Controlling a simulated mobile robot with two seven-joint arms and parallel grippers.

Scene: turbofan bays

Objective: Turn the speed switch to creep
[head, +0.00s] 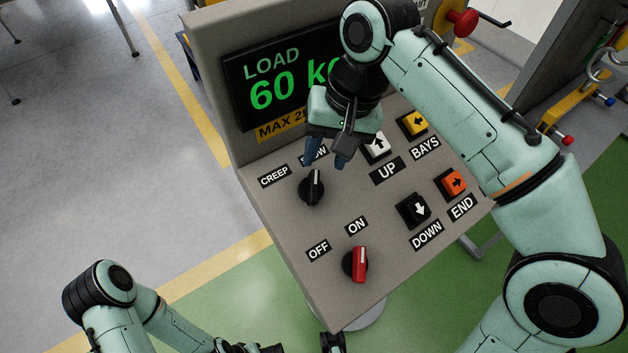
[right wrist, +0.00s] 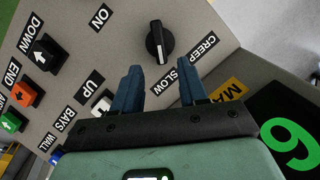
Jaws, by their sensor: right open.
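The speed switch is a black knob (head: 312,188) on the sloped grey panel, below the CREEP label (head: 274,176) and the SLOW label (head: 321,151). Its white mark points up and slightly right, toward SLOW. It also shows in the right wrist view (right wrist: 159,42), with the mark pointing toward SLOW. My right gripper (head: 326,161) is open and empty, just above the knob in the picture, with its blue fingers apart and not around it. It partly hides SLOW. My left arm is low at the left; its gripper (head: 268,348) is partly cut off by the bottom edge.
A red OFF/ON switch (head: 356,264) sits below the knob. Black DOWN (head: 413,210), orange END (head: 454,184), white UP (head: 377,145) and yellow BAYS (head: 413,123) buttons are to the right. A display (head: 285,85) reading LOAD 60 stands behind, partly hidden by my right arm.

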